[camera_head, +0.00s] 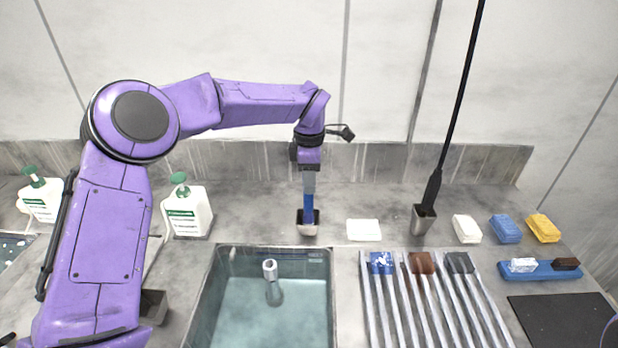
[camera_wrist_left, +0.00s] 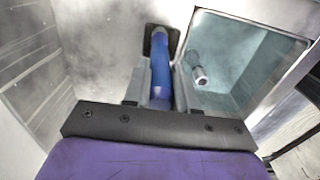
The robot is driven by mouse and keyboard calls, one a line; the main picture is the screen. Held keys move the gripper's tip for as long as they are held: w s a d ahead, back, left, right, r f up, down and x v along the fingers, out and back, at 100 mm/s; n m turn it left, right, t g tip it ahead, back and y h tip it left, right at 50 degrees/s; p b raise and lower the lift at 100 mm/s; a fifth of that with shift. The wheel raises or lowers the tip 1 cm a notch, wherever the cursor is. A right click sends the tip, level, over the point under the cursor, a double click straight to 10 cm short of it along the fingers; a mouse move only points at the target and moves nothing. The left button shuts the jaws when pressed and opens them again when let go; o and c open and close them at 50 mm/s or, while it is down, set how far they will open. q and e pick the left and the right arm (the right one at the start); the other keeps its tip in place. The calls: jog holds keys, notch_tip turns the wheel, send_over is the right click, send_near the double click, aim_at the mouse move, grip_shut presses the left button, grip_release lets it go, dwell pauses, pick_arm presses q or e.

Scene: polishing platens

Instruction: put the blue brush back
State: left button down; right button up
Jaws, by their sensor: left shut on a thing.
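The blue brush (camera_head: 308,207) is upright in my left gripper (camera_head: 309,186), which is shut on its upper part. Its blue shaft also shows between the fingers in the left wrist view (camera_wrist_left: 164,80). The brush's lower end is at the mouth of a small grey holder (camera_head: 307,229) on the counter behind the sink. The holder's dark opening (camera_wrist_left: 149,43) surrounds the brush end in the wrist view. I cannot tell how deep the brush sits. My right gripper is not in view.
The water-filled sink (camera_head: 330,290) with a pipe (camera_head: 270,268) is just in front. A white block (camera_head: 364,230) lies right of the holder. A second holder (camera_head: 423,219) bears a tall black rod (camera_head: 460,100). Soap bottles (camera_head: 187,210) stand left, and slatted rails (camera_head: 415,300) lie right.

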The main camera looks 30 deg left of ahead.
pick_arm(q)
jog(key=shift+s, duration=0.2)
jog(key=c, duration=0.9)
grip_release()
jog(key=shift+f, duration=0.1)
notch_tip(320, 180, up, 12)
jog(key=shift+r, duration=0.25)
